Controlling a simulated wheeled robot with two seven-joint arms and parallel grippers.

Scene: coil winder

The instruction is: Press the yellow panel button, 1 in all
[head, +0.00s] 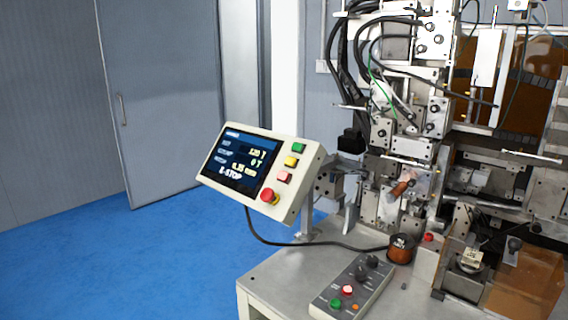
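The yellow panel button (291,162) is on the right side of the tilted beige control panel (287,206). It sits below a green button (299,148) and above a pinkish-red button (285,178). A red mushroom-shaped stop button (268,195) with a yellow collar is at the panel's lower right. The panel's dark screen (240,160) shows several lines of text, with "E-STOP" on the bottom line. Neither of my grippers is in the head view, and nothing covers the yellow button.
The panel stands on a post at the left of a grey bench (270,275). A grey box with knobs and buttons (352,288) lies on the bench, near a copper-coloured spool (401,250). The winding machine (400,140) fills the right. Blue floor (110,260) is open at left.

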